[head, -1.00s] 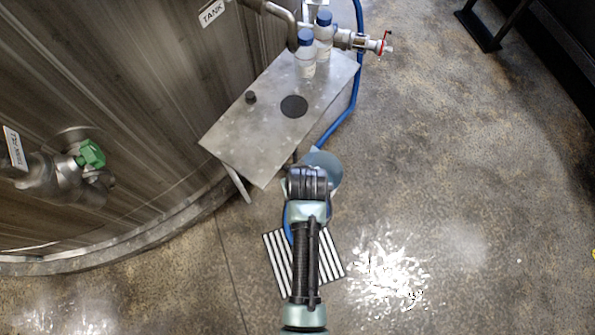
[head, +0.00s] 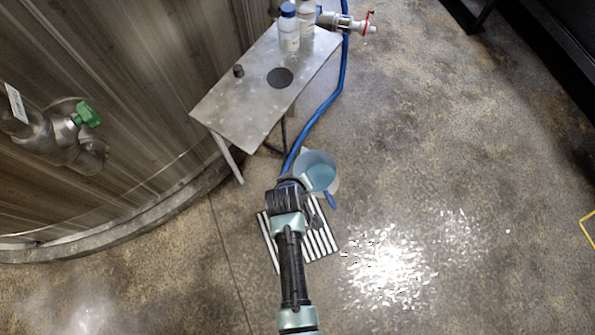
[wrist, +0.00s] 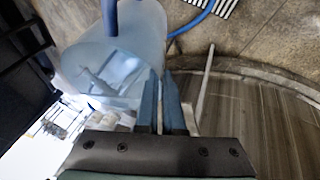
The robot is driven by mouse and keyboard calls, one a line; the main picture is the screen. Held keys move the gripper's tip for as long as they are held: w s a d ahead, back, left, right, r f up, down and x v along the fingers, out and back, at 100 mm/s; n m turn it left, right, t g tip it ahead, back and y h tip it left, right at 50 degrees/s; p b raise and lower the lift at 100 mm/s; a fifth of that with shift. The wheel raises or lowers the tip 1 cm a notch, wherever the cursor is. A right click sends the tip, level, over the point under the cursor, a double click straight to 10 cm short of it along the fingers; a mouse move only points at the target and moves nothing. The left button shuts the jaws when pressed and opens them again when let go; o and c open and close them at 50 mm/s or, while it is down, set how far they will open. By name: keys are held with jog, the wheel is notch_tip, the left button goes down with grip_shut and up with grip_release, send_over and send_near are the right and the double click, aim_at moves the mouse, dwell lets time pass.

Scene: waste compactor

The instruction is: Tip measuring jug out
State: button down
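The measuring jug (head: 317,168) is translucent pale blue with a blue handle (head: 330,200) toward the front. In the head view it is just beyond and right of my gripper (head: 299,183), above the floor in front of the metal table. In the wrist view the jug (wrist: 135,45) fills the upper left, with its mouth toward the camera. My gripper's fingers (wrist: 161,102) are close together at its rim, one over the wall and one outside it, so they look shut on it. Its exact tilt and its contents are unclear.
A slatted floor drain (head: 320,241) lies under my arm. The tank wall (head: 130,130) bounds the left. Floor on the right is clear.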

jog(key=h+b, duration=0.1)
jog(key=b, duration=0.1)
jog(key=f+t+h+b, duration=0.1)
jog(key=b, duration=0.1)
jog(key=shift+f+n+h+b, duration=0.25)
jog(key=shift+n+h+b, duration=0.05)
jog(key=shift+b, duration=0.05)
jog(key=f+n+t+h+b, duration=0.1)
jog(key=h+b, duration=0.2)
jog(key=b, duration=0.4)
jog(key=f+n+t+h+b, duration=0.1)
jog(key=f+t+h+b, duration=0.1)
jog(key=b, duration=0.5)
jog(key=f+t+h+b, duration=0.1)
jog(key=t+h+b, duration=0.1)
jog(key=b, duration=0.6)
jog(key=shift+d+f+n+h, duration=0.3)
jog(key=shift+n+h, duration=0.1)
jog(key=shift+h, duration=0.4)
jog(key=shift+r+t, duration=0.1)
jog(key=shift+t, duration=0.3)
dwell(1.3)
